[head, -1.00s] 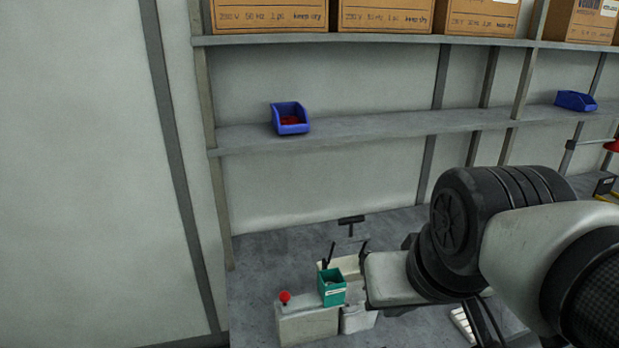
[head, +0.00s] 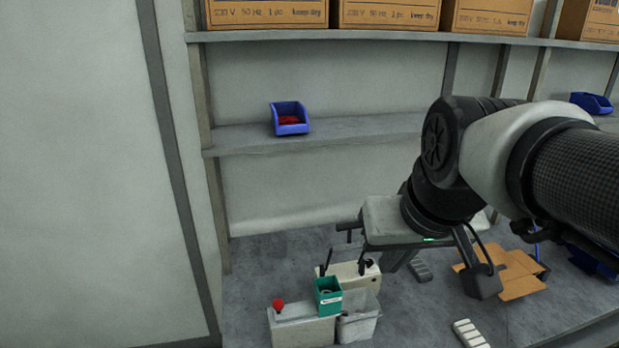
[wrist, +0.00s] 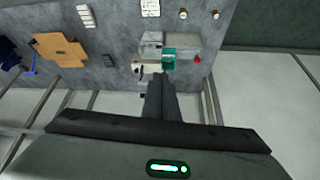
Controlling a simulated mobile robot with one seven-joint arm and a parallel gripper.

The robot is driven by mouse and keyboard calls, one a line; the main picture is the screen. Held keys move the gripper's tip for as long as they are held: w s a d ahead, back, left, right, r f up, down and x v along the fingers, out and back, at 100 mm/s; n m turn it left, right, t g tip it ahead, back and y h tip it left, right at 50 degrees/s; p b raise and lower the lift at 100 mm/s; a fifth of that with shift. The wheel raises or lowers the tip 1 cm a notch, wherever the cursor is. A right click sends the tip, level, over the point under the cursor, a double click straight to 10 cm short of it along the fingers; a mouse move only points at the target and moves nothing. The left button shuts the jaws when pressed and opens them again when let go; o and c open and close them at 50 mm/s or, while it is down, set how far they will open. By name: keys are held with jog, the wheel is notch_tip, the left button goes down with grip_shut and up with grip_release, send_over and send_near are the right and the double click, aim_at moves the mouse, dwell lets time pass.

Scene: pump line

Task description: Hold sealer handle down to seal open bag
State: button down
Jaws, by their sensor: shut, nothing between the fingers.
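A grey boxy unit with a red knob (head: 278,304), which looks like the sealer (head: 305,330), stands at the bench front. Its red knob also shows in the wrist view (wrist: 197,59). A teal bin (head: 328,297) with something grey inside stands beside it, and a pale grey open container (head: 358,318) is to its right. I cannot make out which thing is the open bag. My gripper (wrist: 160,77) is shut and empty. In the wrist view its fingertips lie just below the teal bin and cream box, apart from the red knob.
A cream box (head: 352,274) with upright black posts stands behind the teal bin. Flat cardboard (head: 512,272) and a white ridged block (head: 468,333) lie to the right. A blue bin (head: 290,118) sits on the shelf above. Bench at the far left is clear.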

jog(key=w+f+b, duration=0.1)
jog(key=w+f, duration=0.1)
jog(key=w, duration=1)
jog(key=w+f+n+b, duration=0.1)
jog(key=w+f, duration=0.2)
jog(key=w, duration=0.9)
jog(key=w+f+b, duration=0.2)
jog(key=w, duration=0.9)
jog(key=shift+w+d+f+n+y, duration=0.25)
jog(key=shift+w+d+n+y, duration=0.1)
jog(key=shift+w+n+y, duration=0.05)
notch_tip(320, 180, down, 9)
jog(key=p, duration=0.1)
jog(key=shift+w+f, duration=0.2)
jog(key=shift+w, duration=0.15)
jog(key=shift+f, duration=0.15)
